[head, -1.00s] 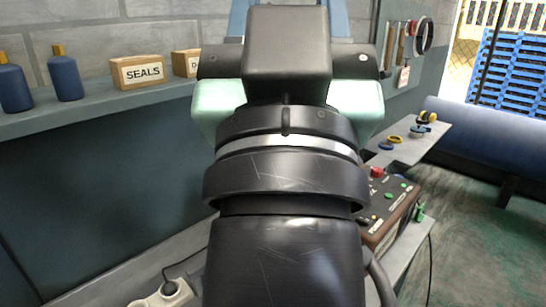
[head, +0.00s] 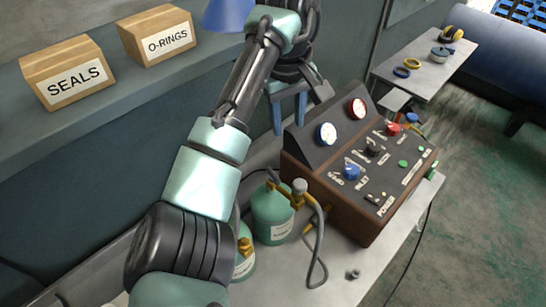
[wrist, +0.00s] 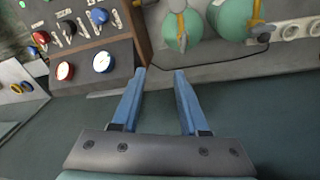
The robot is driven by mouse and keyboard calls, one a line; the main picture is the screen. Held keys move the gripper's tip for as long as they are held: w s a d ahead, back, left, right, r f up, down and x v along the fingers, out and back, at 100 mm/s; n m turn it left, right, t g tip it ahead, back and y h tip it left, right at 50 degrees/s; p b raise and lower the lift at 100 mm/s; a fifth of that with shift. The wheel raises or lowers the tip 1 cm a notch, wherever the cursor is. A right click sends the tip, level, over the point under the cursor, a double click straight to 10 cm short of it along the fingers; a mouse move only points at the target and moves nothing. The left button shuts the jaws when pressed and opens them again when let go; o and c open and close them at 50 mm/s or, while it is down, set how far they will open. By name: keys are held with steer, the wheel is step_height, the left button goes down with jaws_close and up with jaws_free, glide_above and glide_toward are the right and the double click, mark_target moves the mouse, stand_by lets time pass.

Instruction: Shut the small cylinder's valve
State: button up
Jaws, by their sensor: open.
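Two green cylinders stand side by side left of the control box. One cylinder (head: 272,222) has a brass valve fitting (head: 283,194) and a grey hose. The other cylinder (head: 243,266) has a yellow-brass valve (head: 245,246) and is partly hidden by my arm. Both also show at the top of the wrist view, the hose-side one (wrist: 184,38) and the other (wrist: 235,22). I cannot tell surely which is smaller. My gripper (head: 289,112) is open and empty, behind the cylinders and the box. In the wrist view its blue fingertips (wrist: 160,72) are apart from both valves.
The control box (head: 335,190) with gauges and knobs stands right of the cylinders. A shelf (head: 110,115) with the SEALS box (head: 66,74) and O-RINGS box (head: 157,36) runs along the wall. A grey hose (head: 318,235) loops onto the bench. A side table (head: 425,72) stands back right.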

mark_target(273, 174)
steer(key=shift+n+g+y, duration=0.3)
steer(key=shift+n+g, duration=0.3)
steer(key=shift+g, duration=0.2)
steer(key=a+f, duration=0.1)
steer(key=f, duration=0.3)
steer(key=s+a+f, duration=0.1)
steer(key=f, duration=0.8)
steer(key=shift+s+a+f, duration=0.1)
steer(key=shift+s+a, duration=0.2)
steer(key=shift+a, duration=0.1)
jaws_close()
